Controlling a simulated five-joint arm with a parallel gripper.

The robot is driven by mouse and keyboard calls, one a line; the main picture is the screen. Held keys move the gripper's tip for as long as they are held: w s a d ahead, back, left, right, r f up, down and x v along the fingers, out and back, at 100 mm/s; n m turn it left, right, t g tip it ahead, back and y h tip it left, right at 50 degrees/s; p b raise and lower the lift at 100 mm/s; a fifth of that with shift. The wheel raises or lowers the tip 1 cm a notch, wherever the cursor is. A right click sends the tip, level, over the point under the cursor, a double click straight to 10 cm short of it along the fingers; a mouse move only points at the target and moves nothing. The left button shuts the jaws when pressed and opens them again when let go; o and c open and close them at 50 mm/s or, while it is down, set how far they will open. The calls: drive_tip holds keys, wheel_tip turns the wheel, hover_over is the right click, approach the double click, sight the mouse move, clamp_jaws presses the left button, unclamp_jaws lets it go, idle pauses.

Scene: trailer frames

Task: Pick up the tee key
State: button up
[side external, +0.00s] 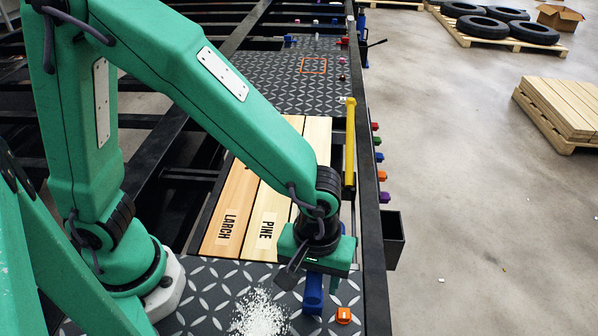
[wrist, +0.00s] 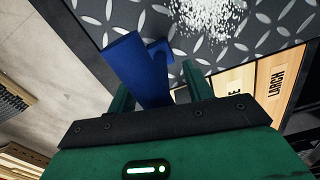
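A blue piece with a long bar and a short side arm, apparently the tee key (side external: 313,293), is below my gripper (side external: 315,268) in the side external view. In the wrist view the tee key (wrist: 137,68) extends between the two fingers of my gripper (wrist: 158,88). The fingers are spread, with a visible gap between the key and the right finger. The left finger is close beside the key; I cannot tell whether they touch. The key's near end is hidden by the gripper body.
Larch (side external: 232,205) and pine (side external: 268,215) boards lie behind. A yellow bar (side external: 350,140) stands by the dark side rail. A dark box (side external: 394,240) hangs outside it.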

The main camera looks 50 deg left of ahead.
drive_tip(key=c, duration=1)
clamp_jaws()
drive_tip(key=shift+r, duration=0.15)
drive_tip(key=shift+r, duration=0.85)
wheel_tip(320, 180, up, 2)
drive_tip(key=shift+r, duration=0.15)
drive_tip(key=s+d+r, duration=0.3)
drive_tip(key=s+r, duration=0.3)
drive_tip(key=s, duration=0.5)
drive_tip(key=shift+s+r, duration=0.15)
drive_tip(key=shift+r, duration=0.25)
drive_tip(key=shift+r, duration=0.1)
